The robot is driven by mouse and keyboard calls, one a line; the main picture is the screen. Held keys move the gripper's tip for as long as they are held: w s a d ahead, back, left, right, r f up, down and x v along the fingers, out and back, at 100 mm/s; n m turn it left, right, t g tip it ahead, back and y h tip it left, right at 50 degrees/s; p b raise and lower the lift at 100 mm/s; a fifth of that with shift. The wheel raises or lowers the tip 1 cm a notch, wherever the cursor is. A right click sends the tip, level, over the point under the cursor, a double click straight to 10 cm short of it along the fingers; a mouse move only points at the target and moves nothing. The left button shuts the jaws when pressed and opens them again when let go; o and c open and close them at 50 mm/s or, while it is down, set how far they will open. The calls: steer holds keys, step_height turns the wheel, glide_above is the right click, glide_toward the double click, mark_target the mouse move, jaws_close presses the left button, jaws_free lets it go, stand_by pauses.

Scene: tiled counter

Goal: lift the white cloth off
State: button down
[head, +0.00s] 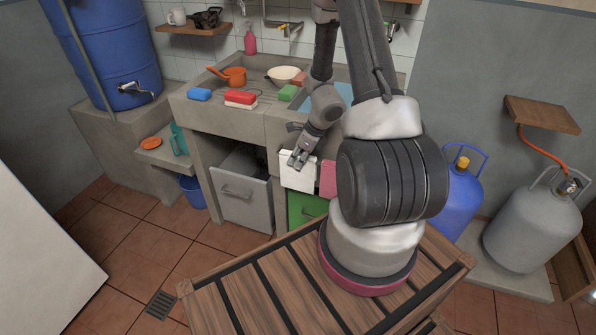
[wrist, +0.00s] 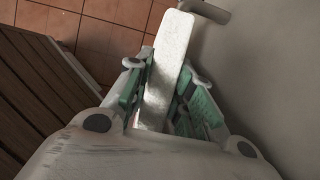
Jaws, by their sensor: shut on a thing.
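The white cloth (head: 290,179) hangs at the front of the counter, above and beside the green cabinet door. My gripper (head: 298,160) is at its upper part and shut on it. In the wrist view the white cloth (wrist: 170,60) shows as a pale strip between the two green-padded fingers of my gripper (wrist: 166,85). A short grey bar end (wrist: 208,11) shows beside the cloth's far end. I cannot tell whether the cloth still touches it.
A pink cloth (head: 328,179) hangs close on the right. The sink counter (head: 232,119) holds a red block (head: 240,97), a blue sponge (head: 199,94), a green sponge (head: 288,92) and an orange pan (head: 235,76). A blue gas cylinder (head: 459,200) stands right. Tiled floor is free at left.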

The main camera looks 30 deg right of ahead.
steer(key=shift+r, duration=0.15)
step_height(320, 180, up, 18)
stand_by(0.8)
steer(key=shift+r, duration=0.1)
steer(key=c, duration=1.9)
jaws_free()
jaws_close()
steer(key=s+a, duration=0.2)
steer(key=s, duration=0.7)
steer(key=shift+s+a, duration=0.3)
steer(key=shift+a, duration=0.05)
